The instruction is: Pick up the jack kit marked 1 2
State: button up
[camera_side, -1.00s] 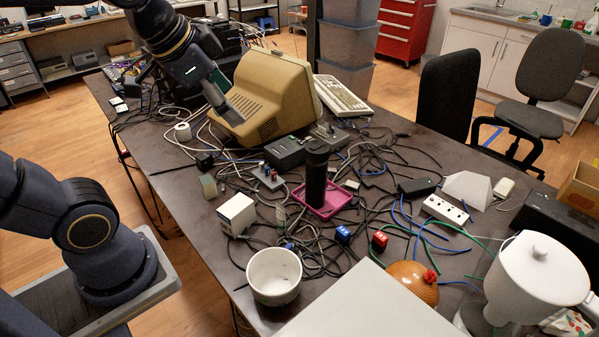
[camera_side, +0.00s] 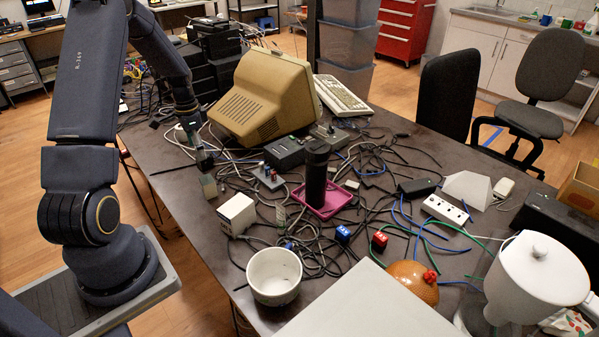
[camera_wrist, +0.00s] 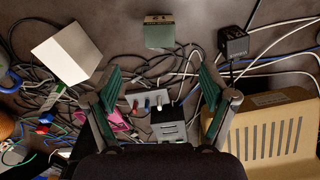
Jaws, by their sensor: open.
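No "1 2" marking is readable in either view, so I cannot tell for certain which thing is the jack kit. A small pale grey-green box (camera_side: 209,187) stands near the table's left edge in the side view. In the wrist view a small grey-green box (camera_wrist: 159,35) with a dark label strip lies at the top middle, ahead of my fingers.
A white box (camera_side: 237,214) and a black cube (camera_wrist: 234,42) flank the small box. A device with coloured posts (camera_side: 268,177), many loose cables and a beige monitor (camera_side: 262,100) are close. A white bowl (camera_side: 274,277) is nearer the front. Bare tabletop shows around the small box.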

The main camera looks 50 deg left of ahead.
aim_at(206, 179)
notch_tip(206, 179, down, 9)
jog(key=shift+d+f, duration=0.1)
jog(key=shift+w+f, duration=0.15)
jog(key=shift+f, duration=1.4)
jog(key=shift+w+f, duration=0.1)
jog(key=shift+f, duration=1.45)
jog(key=c, duration=1.3)
jog(key=shift+r, duration=0.15)
